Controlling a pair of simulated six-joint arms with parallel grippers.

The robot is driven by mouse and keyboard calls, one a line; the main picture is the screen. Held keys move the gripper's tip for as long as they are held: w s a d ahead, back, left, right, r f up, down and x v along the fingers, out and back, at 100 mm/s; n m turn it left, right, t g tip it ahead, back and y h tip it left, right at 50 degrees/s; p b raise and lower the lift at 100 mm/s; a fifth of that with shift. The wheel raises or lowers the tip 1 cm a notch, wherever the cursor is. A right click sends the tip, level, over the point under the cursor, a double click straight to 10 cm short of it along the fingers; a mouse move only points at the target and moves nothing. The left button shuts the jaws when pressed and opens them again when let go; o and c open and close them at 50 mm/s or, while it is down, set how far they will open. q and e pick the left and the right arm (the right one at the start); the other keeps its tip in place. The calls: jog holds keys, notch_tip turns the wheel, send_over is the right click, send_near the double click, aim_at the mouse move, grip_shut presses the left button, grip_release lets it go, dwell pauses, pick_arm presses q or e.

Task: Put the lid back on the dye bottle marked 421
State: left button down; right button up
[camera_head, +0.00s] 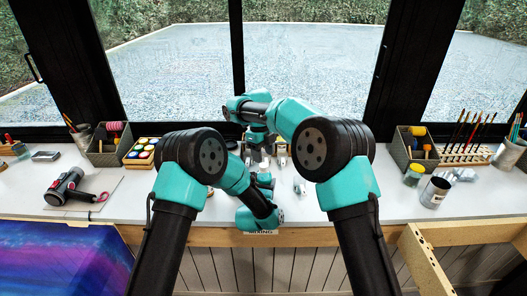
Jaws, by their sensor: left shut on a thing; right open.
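My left gripper (264,182) is low over the middle of the white table, partly hidden by its own arm. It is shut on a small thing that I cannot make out. My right gripper (264,156) is just above and beyond it, pointing down and open. Small pale bottle-like things stand around the grippers, one by the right gripper (282,152) and one to the right of the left gripper (300,185). The number 421 cannot be read on any of them, and I cannot tell which is the lid.
A dark tool (66,187) lies on a mat at the left. A crate (97,158) and a tray of jars (130,160) stand behind it. At the right are another crate (401,153), a yellow-topped jar (413,175), a tin (433,195) and a brush rack (462,157).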

jog(key=n, duration=0.6)
jog(key=shift+r, duration=0.15)
jog(key=n, duration=0.6)
jog(key=shift+r+n, duration=0.2)
jog(key=shift+n, duration=0.1)
jog(key=n, duration=0.5)
jog(key=shift+r+t, duration=0.2)
jog(key=shift+t, duration=0.1)
jog(key=n, duration=0.6)
jog(key=shift+r+n+y, duration=0.2)
jog(key=shift+n+y, duration=0.1)
jog(key=shift+n, duration=0.1)
jog(key=n, duration=0.5)
jog(key=shift+r, duration=0.15)
jog(key=n, duration=0.6)
jog(key=shift+r+n, duration=0.2)
jog(key=shift+n, duration=0.1)
jog(key=n, duration=0.6)
jog(key=shift+r+n, duration=0.2)
jog(key=shift+n, duration=0.1)
jog(key=n, duration=0.6)
jog(key=shift+s+r+n+t+y, duration=0.1)
jog(key=shift+r+n+t+y, duration=0.15)
jog(key=shift+n+t+y, duration=0.05)
jog(key=shift+f, duration=0.15)
